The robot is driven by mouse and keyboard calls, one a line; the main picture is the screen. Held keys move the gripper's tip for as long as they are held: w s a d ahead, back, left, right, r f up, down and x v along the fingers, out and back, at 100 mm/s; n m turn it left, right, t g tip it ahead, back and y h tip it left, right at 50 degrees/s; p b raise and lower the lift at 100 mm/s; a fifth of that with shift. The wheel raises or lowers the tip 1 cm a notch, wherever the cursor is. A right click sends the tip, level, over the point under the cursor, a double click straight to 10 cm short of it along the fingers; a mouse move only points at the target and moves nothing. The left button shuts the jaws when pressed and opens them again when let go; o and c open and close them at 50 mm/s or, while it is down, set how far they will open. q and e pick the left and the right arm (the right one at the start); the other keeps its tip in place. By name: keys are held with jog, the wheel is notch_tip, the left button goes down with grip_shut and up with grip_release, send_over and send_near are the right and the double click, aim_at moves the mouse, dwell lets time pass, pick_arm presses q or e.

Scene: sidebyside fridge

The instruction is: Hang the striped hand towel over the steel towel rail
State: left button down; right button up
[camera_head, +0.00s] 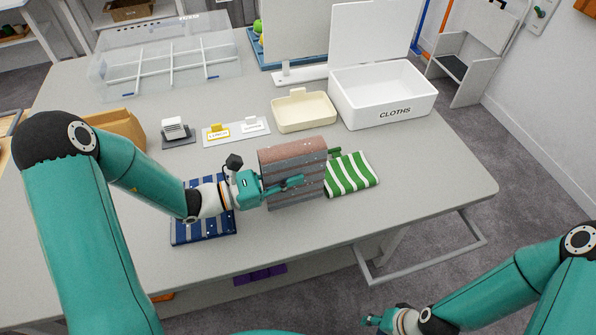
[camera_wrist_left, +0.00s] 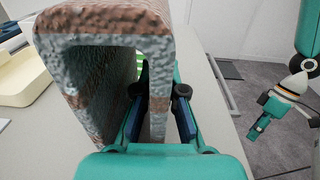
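A folded hand towel (camera_head: 292,165) with grey and reddish-brown stripes stands as an upside-down U above the table's middle. My left gripper (camera_head: 283,187) is shut on its near leg, one finger on each side; the wrist view shows the towel (camera_wrist_left: 95,85) and the left gripper's fingers (camera_wrist_left: 162,115). I cannot tell whether its lower edge touches the table. The steel towel rail (camera_head: 425,262) projects from the table's front right side, apart from the towel.
A green-and-white striped cloth (camera_head: 352,174) lies right of the held towel, and a blue striped cloth (camera_head: 190,232) lies under my left forearm. A cream tray (camera_head: 304,113) and a white CLOTHS box (camera_head: 385,113) stand behind. The table's right end is clear.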

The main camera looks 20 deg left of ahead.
dwell(0.4)
pick_arm(q)
notch_tip(320, 180, up, 20)
dwell(0.5)
jog(key=c, duration=1.8)
grip_release()
grip_shut()
